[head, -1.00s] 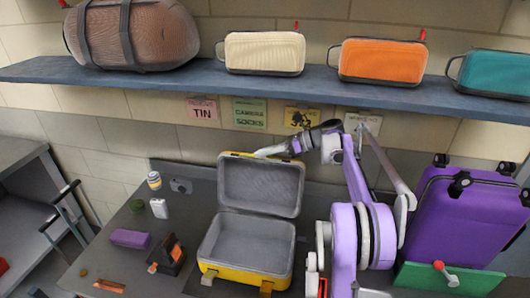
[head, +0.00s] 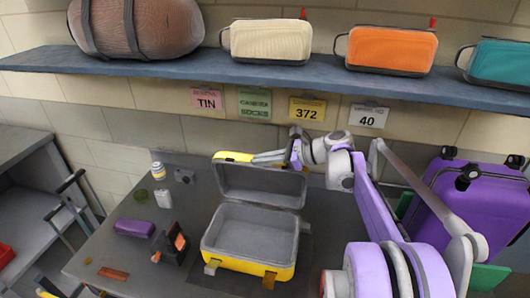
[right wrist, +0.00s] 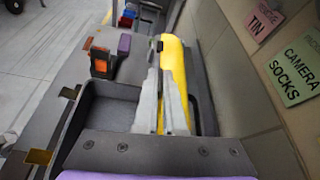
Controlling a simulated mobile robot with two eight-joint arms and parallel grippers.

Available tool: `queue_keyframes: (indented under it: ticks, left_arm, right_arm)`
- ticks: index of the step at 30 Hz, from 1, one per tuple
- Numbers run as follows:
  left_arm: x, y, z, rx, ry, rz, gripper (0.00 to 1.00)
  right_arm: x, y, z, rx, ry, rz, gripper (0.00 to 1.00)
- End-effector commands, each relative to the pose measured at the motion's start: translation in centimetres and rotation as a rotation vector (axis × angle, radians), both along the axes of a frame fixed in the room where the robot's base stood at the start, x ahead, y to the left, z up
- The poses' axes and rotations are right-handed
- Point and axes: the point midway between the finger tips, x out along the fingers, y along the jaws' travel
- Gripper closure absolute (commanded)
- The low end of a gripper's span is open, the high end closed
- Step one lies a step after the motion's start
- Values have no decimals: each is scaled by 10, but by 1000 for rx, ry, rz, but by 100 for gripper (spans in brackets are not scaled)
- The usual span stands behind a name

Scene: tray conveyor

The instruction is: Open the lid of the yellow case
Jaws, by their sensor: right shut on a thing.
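The yellow case (head: 250,264) stands on the dark table with its grey inside bare and facing up. Its lid (head: 258,186) is raised and leans back at the rear, grey lining toward me. My right gripper (head: 264,158) is at the lid's top edge and is shut on it. In the right wrist view the gripper's fingers (right wrist: 160,72) lie along the yellow lid (right wrist: 176,70), with the case's grey tray (right wrist: 104,104) beside them. Two latches show at the case's front. My left gripper is not in view.
A purple box (head: 134,228), a dark stand with an orange part (head: 172,244), a white bottle (head: 163,198) and a jar (head: 158,170) are left of the case. A purple suitcase (head: 470,215) stands at right. A blue shelf (head: 270,78) with bags runs above.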

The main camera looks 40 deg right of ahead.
Motion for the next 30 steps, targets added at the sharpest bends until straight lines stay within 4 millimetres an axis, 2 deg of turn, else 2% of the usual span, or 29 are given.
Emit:
queue_keyframes:
  ticks: [6,20,21,25,30]
  left_arm:
    - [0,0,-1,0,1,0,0]
    - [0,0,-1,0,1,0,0]
    - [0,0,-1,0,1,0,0]
    - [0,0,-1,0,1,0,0]
    - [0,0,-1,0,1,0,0]
  right_arm:
    - [-9,11,-2,-46,-38,-1,100]
    - [-10,13,-3,-56,-46,0,100]
    - [-10,13,-3,-56,-46,0,86]
    - [-10,13,-3,-56,-46,0,62]
    - [-10,13,-3,-56,-46,0,62]
